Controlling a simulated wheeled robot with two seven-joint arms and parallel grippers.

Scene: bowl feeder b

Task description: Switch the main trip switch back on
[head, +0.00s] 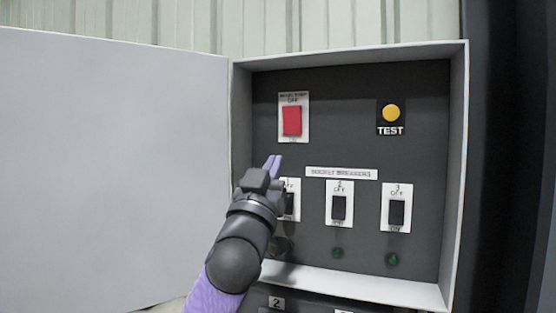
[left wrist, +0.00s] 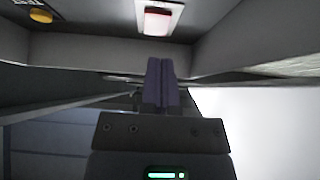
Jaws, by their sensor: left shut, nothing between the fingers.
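The main trip switch (head: 291,121) is a red rocker on a white plate at the upper left of the open breaker box, with OFF marked above it. It also shows at the top of the left wrist view (left wrist: 157,22), pale red on its plate. My left gripper (head: 273,162) is shut and empty, with its purple fingertips below and slightly left of the switch, apart from it in the picture. The shut fingers also show in the left wrist view (left wrist: 160,82), pointing toward the switch. My right gripper is in neither view.
A yellow TEST button (head: 391,113) sits at the upper right of the panel. Black socket breakers (head: 339,208) line the lower row; my left gripper partly covers the leftmost. The box wall (head: 455,180) rims the panel, and the open door (head: 110,170) stands left.

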